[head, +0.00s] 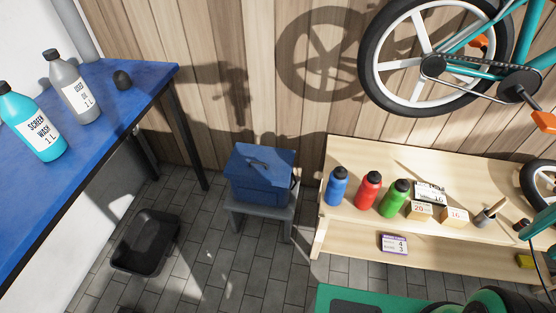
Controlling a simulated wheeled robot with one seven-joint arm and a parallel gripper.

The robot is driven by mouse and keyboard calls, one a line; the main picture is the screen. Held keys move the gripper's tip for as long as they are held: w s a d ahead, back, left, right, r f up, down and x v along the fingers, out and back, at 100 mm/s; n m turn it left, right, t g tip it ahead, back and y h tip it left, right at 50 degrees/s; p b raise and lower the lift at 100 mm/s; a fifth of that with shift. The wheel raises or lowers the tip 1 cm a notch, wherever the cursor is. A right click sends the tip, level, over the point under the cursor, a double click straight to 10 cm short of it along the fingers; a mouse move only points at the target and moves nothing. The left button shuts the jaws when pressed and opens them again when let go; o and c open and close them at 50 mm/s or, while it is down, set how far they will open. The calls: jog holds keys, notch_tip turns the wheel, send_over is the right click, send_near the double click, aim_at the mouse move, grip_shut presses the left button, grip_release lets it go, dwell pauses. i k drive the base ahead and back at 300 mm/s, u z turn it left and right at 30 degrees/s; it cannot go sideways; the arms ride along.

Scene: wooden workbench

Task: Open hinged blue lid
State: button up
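A blue box (256,190) stands on a small grey stool (262,214) against the wooden wall, near the middle of the head view. Its blue lid (265,160) lies over the top and looks closed. A dark strap or handle shows at the box's right side. Shadow falls across the lid, and the hinge cannot be made out. My gripper does not show in this view.
A blue-topped table (120,88) with two bottles stands left. A black bin (147,240) is on the tiled floor. A wooden workbench (440,242) with bottles and small boxes stands right, close to the stool. A bicycle (450,60) hangs above. Floor before the stool is clear.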

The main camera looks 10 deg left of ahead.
aim_at(260, 158)
jog(key=u, duration=0.3)
jog(key=i, duration=0.8)
jog(key=u, duration=0.9)
